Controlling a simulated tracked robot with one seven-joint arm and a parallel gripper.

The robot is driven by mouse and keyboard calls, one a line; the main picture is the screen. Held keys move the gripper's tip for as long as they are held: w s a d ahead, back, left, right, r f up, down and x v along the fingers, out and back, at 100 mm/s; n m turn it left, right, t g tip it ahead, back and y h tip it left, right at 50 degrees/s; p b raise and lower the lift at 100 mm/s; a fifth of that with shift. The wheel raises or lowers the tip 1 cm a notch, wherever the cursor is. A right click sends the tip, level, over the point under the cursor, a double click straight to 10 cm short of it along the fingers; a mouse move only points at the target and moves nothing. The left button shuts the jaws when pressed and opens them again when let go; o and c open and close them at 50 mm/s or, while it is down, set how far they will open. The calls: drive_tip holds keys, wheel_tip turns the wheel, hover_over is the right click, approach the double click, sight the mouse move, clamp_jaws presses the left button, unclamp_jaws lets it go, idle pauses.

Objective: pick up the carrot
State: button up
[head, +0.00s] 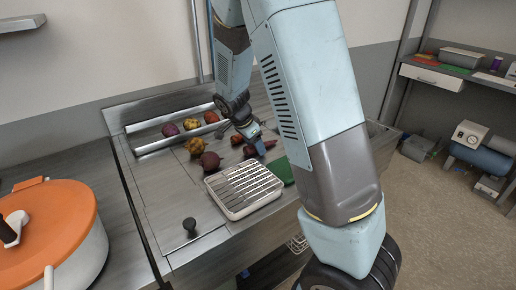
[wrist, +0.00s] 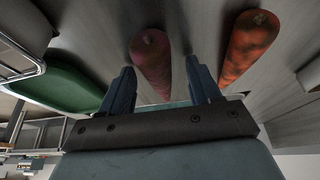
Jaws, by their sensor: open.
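In the wrist view an orange, red-mottled long root, which looks like the carrot (wrist: 248,48), lies right of my gripper (wrist: 161,80). A dark red long root (wrist: 151,58) lies ahead between the two open fingers; whether the fingers reach around it I cannot tell. In the head view my gripper (head: 260,149) is low over the worktop beside these roots. An orange-red piece (head: 237,139) and a dark red piece (head: 249,151) show left of it, partly hidden by the arm.
A white slatted rack (head: 242,190) stands in front of the roots, with a green board (wrist: 60,82) beside it. An orange-lidded pot (head: 45,215) stands far left.

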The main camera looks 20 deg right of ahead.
drive_tip(key=c, duration=1.1)
drive_tip(key=shift+c, duration=0.2)
drive_tip(key=shift+r, duration=0.3)
wheel_tip(320, 180, up, 2)
drive_tip(key=shift+r, duration=0.15)
drive_tip(key=s+a+r, duration=0.4)
drive_tip(key=s+r, duration=0.6)
drive_tip(key=s, duration=0.3)
drive_tip(key=shift+s, duration=0.2)
